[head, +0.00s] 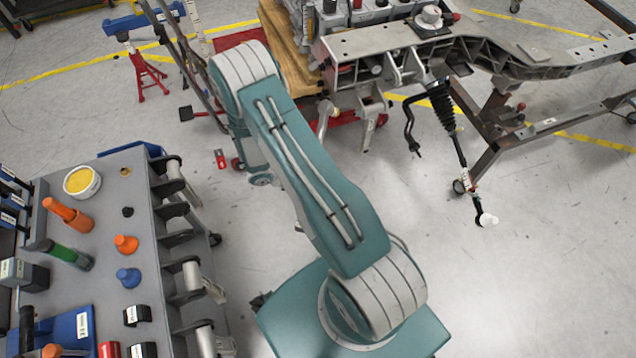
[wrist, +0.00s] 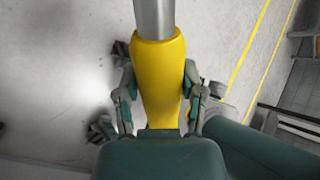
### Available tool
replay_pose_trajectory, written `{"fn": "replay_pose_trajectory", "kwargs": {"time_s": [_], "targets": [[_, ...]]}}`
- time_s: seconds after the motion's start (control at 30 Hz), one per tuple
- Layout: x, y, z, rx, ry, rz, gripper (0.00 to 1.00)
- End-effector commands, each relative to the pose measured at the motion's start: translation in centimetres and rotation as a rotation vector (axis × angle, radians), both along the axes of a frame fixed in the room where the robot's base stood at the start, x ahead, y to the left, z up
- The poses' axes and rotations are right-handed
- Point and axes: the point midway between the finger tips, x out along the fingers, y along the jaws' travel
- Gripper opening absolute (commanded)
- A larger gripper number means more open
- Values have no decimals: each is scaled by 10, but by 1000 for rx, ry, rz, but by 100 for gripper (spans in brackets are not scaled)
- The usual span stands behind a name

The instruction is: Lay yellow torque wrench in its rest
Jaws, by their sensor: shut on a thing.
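The yellow torque wrench (wrist: 158,55) shows close up in the wrist view, with its thick yellow handle and a grey metal shaft running out of the top edge. My gripper (wrist: 160,82) is shut on the yellow handle, one finger on each side. The wrench's far end is out of view. In the head view I cannot make out the wrench or my gripper, and my own teal arm covers the middle. I cannot tell which thing is the wrench's rest.
A grey tool cart (head: 145,235) at left carries orange, blue and green-handled items and a yellow-topped tub (head: 82,181). A metal chassis frame (head: 400,45) stands at top right, with a black-booted rod (head: 458,145) hanging from it. Open floor (head: 540,260) lies at lower right.

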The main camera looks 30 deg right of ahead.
Motion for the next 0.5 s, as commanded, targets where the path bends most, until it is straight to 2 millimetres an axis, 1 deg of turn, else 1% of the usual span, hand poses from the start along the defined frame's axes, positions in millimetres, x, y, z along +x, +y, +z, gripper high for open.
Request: {"fn": "replay_pose_trajectory", "kwargs": {"time_s": [0.03, 0.5], "targets": [[3, 3, 6, 24, -12, -1, 0], [17, 43, 47, 313, -106, -21, 0]]}}
